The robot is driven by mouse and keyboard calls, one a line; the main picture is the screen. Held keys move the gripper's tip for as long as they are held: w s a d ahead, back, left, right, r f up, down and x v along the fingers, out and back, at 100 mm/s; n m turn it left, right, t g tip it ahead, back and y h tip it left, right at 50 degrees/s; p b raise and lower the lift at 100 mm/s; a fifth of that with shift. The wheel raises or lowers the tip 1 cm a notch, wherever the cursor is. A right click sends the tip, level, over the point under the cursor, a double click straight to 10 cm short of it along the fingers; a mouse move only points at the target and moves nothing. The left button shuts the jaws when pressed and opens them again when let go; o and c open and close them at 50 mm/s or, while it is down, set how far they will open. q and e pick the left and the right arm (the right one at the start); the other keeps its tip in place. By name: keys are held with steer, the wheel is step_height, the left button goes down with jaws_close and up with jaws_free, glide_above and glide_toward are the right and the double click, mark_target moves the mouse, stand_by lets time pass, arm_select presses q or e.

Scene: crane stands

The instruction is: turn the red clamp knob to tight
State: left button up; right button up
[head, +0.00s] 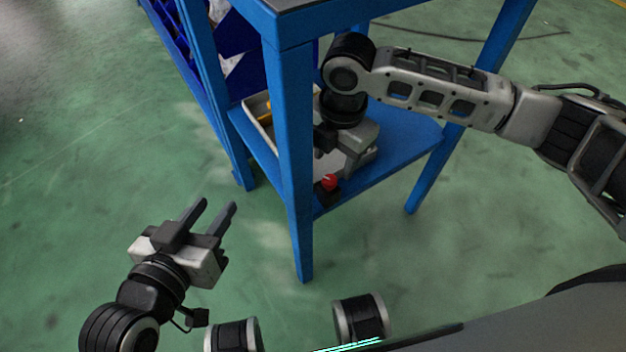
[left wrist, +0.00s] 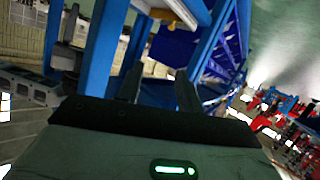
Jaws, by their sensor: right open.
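The red clamp knob (head: 329,182) shows in the head view as a small red piece near the front edge of the blue lower shelf, beside the blue leg. A dark part sits right by it. My right gripper (head: 345,158) is over the shelf, just above and right of the knob, pointing down. Its fingertips are largely hidden, and I cannot tell whether it touches the knob. My left gripper (head: 216,206) is open and empty over the floor, left of the stand. Its two fingers also show in the left wrist view (left wrist: 158,88); the knob cannot be made out there.
The blue stand's front leg (head: 295,160) rises close left of the knob. Its top (head: 300,12) overhangs the lower shelf (head: 405,140). A pale tray (head: 262,132) lies on the shelf behind the leg. Blue bins (head: 235,65) stand behind. Green floor at left is clear.

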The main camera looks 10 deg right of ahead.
mark_target(330, 180)
steer(key=shift+w+r, duration=0.15)
steer(key=shift+w, duration=0.25)
step_height(330, 180, down, 7)
steer(key=b, duration=0.3)
steer(key=shift+a, duration=0.1)
arm_select(q)
steer(key=shift+s+d+r+n+t+h, duration=0.1)
steer(key=shift+s+d+n+t+h, duration=0.25)
steer(key=shift+d+n+h, duration=0.3)
steer(key=shift+r, duration=0.1)
arm_select(e)
steer(key=c, duration=1)
